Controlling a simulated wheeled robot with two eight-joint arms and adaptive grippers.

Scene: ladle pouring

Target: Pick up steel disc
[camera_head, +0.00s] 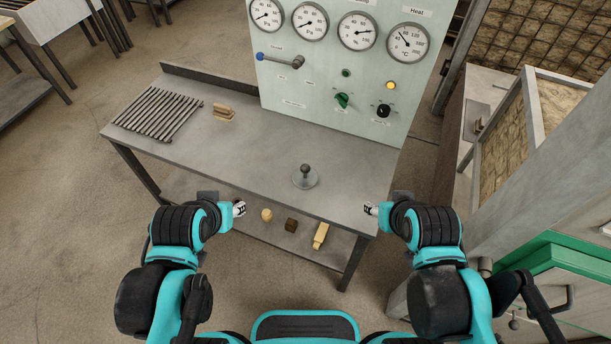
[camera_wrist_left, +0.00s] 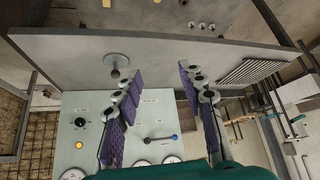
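The steel disc (camera_head: 305,180) lies flat on the grey table, right of its middle, with a dark ball-topped knob standing up from its centre. It also shows in the left wrist view (camera_wrist_left: 116,58). My left gripper (camera_head: 240,208) is at the table's front edge, left of the disc and apart from it. In the left wrist view my left gripper (camera_wrist_left: 160,72) has its two purple-padded fingers spread, with nothing between them. My right gripper (camera_head: 370,209) is at the front right corner, right of the disc and apart from it; its fingers are too small to read.
The table (camera_head: 250,150) carries a rack of grey bars (camera_head: 157,114) and a small tan-and-grey block (camera_head: 223,113) at left. A gauge panel (camera_head: 335,75) rises behind. A round yellowish piece (camera_head: 267,215), brown cube (camera_head: 291,225) and yellow block (camera_head: 321,236) sit on the lower shelf.

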